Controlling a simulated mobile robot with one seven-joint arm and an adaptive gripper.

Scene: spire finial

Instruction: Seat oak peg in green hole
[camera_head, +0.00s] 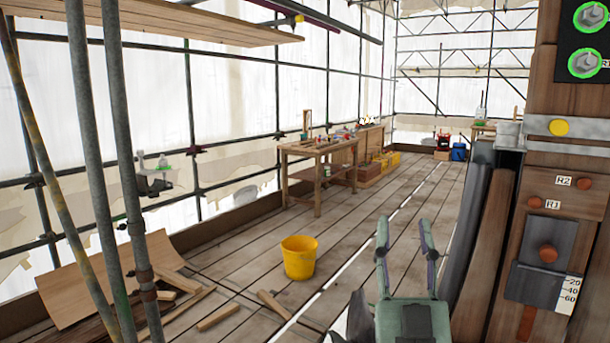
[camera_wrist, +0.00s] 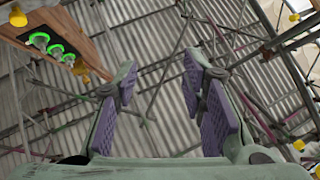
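My gripper (camera_head: 404,224) is raised in the lower middle of the head view, its two fingers apart and empty. In the wrist view the purple pads of my gripper (camera_wrist: 160,75) stand apart with nothing between them. Green rings (camera_head: 587,63) circle grey metal hex pieces on a black panel at the upper right; several also show at the wrist view's upper left (camera_wrist: 57,50). Round brown wooden ends (camera_head: 547,253) stick out of the timber post at right, two smaller ones beside labels R1 and R2. I cannot tell which is the oak peg. No empty green hole is visible.
The timber post (camera_head: 566,150) with a metal band and a yellow knob (camera_head: 559,127) stands close at right. A yellow bucket (camera_head: 299,257) is on the plank floor, with loose boards (camera_head: 218,316) to its left. A workbench (camera_head: 318,150) stands farther back. Scaffold poles (camera_head: 97,160) rise at left.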

